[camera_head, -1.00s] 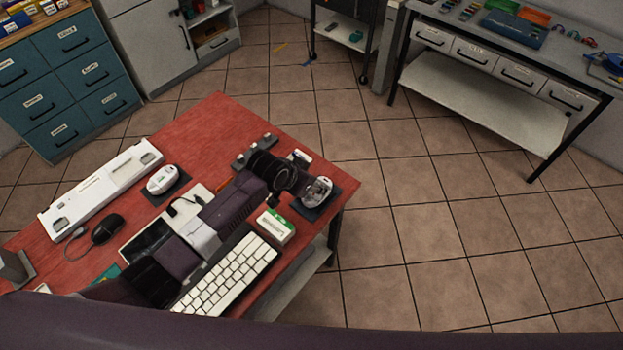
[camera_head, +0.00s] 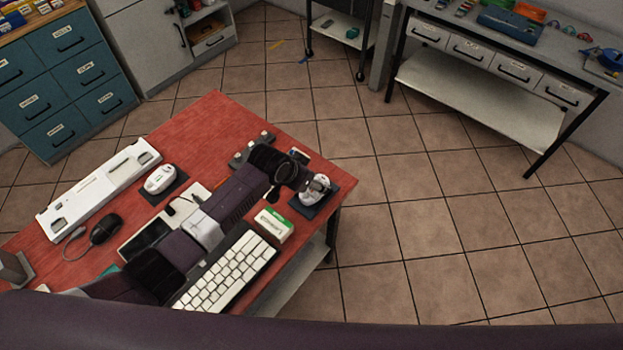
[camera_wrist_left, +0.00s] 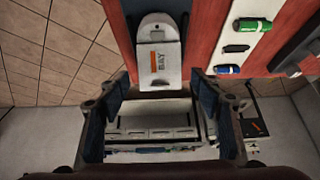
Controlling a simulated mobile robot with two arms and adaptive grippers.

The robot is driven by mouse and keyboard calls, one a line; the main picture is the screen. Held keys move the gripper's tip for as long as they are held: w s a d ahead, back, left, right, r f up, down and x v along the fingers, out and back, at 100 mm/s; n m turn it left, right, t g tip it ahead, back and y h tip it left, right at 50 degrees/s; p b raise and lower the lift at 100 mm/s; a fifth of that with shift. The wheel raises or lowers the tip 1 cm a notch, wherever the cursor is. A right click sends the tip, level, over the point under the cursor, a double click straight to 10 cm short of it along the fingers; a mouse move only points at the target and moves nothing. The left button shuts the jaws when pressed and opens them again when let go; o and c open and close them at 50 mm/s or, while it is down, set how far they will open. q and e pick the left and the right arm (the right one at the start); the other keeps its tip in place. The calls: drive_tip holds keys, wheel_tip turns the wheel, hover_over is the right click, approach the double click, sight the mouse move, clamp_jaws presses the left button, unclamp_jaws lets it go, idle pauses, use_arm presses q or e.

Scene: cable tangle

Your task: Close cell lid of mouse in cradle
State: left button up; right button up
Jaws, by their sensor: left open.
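A white and grey mouse (camera_head: 314,188) sits on a dark cradle pad (camera_head: 330,197) at the table's right corner. In the left wrist view the mouse (camera_wrist_left: 160,28) is top centre, with a pale panel (camera_wrist_left: 160,66) marked "BAY" and an orange mark towards my gripper. I cannot tell how far the cell lid is open. My left gripper (camera_head: 299,176) is beside the mouse in the head view. In the wrist view its fingers (camera_wrist_left: 165,115) are wide apart and empty, with the mouse beyond them. My right gripper is not in view.
A white keyboard (camera_head: 228,272), green-and-white box (camera_head: 273,225), second white mouse (camera_head: 161,178), black mouse (camera_head: 104,229) and long white tray (camera_head: 98,190) lie on the red table (camera_head: 215,120). A green cell (camera_wrist_left: 252,24) and blue cell (camera_wrist_left: 228,70) lie right of the mouse.

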use_arm(q)
drive_tip(key=v, duration=1.2)
idle(0.6)
